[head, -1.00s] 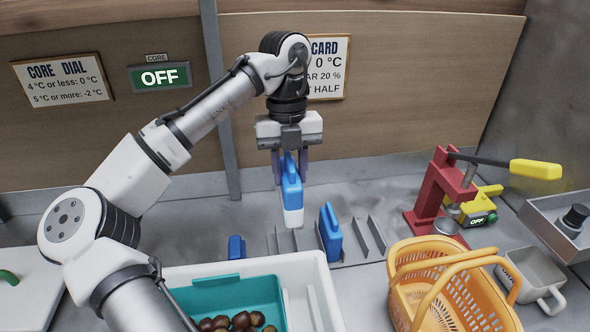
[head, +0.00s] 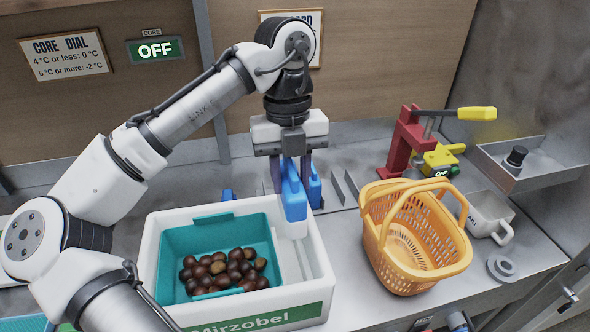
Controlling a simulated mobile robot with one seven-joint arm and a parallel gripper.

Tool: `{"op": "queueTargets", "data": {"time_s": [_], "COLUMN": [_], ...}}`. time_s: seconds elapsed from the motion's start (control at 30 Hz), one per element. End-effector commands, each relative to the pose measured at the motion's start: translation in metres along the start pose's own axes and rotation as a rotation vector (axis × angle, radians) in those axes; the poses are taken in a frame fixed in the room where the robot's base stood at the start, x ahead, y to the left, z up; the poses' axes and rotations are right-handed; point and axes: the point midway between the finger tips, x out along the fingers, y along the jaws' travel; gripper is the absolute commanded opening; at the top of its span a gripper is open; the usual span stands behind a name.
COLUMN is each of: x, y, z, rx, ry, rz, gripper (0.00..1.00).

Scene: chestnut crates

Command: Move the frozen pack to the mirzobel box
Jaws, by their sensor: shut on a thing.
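My gripper (head: 291,181) is shut on a blue pack with a white lower end (head: 294,207), which hangs upright from the fingers. The Mirzobel box (head: 152,250) is white with a green name label and stands at the lower middle. The pack's lower end overlaps the box's back right corner in the picture and appears to be above the rim. A teal tray (head: 176,243) with several brown chestnuts (head: 215,268) fills the left of the box. A narrow white compartment to its right shows no pack lying in it.
A second blue pack (head: 315,188) stands in the rack (head: 346,187) behind the held one. An orange basket (head: 414,240), a white mug (head: 488,217) and a red press (head: 405,140) stand to the right. The core sign (head: 155,50) reads OFF.

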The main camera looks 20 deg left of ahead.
Motion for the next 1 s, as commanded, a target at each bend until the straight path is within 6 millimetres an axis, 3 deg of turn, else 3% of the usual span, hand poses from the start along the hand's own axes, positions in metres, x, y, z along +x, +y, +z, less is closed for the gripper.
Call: {"op": "queueTargets", "data": {"time_s": [1.0], "x": [0.077], "y": [0.000], "z": [0.012], "rx": [0.000], "ry": [-0.001], "rz": [0.001], "gripper": [0.00]}}
